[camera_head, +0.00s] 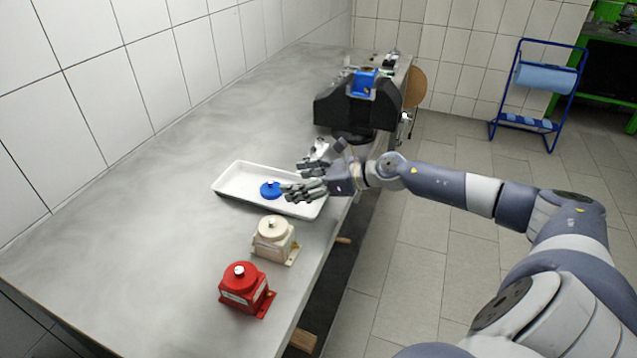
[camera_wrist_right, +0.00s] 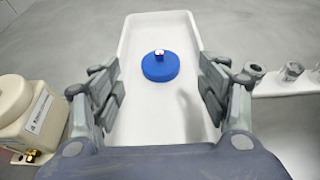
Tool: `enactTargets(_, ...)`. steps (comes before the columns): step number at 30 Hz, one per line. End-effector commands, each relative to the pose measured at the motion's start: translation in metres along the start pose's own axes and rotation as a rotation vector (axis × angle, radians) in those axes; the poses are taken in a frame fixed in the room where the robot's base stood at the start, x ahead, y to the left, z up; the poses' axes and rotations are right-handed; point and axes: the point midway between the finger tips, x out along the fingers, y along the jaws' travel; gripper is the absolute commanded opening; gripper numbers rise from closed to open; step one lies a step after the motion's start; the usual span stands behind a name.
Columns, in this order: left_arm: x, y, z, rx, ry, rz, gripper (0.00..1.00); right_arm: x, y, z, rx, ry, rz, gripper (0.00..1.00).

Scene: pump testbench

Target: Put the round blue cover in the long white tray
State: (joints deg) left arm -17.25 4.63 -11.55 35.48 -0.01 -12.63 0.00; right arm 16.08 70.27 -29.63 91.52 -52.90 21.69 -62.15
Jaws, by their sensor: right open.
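The round blue cover (camera_head: 270,190) lies flat inside the long white tray (camera_head: 234,174), near the tray's middle. In the right wrist view the cover (camera_wrist_right: 160,66) has a small knob on top and sits on the floor of the tray (camera_wrist_right: 150,125). My right gripper (camera_head: 297,180) is over the right part of the tray, just beside the cover. In the wrist view its fingers (camera_wrist_right: 160,90) are spread apart, with the cover beyond them and nothing between them. My left gripper is not in view.
A cream pump housing (camera_head: 272,240) and a red one (camera_head: 244,288) stand in front of the tray. A black vise-like fixture (camera_head: 345,108) with a blue part stands behind it. The grey bench (camera_head: 130,235) is clear on the left.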

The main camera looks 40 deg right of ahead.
Motion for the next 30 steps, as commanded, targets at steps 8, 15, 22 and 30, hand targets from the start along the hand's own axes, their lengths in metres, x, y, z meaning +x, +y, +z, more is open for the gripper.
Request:
enactTargets(8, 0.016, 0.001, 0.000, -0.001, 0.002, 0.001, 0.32, -0.031, 0.001, -0.004, -0.002, 0.005, 0.002, 0.69)
enactTargets(15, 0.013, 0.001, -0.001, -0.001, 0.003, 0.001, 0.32, -0.047, -0.002, -0.003, 0.005, 0.003, -0.004, 0.69)
enactTargets(22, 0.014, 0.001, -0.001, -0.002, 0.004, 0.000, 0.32, -0.056, 0.000, -0.002, 0.003, 0.002, -0.001, 0.69)
enactTargets(30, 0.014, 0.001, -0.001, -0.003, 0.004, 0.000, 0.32, -0.060, 0.000, 0.000, 0.000, -0.001, 0.000, 0.69)
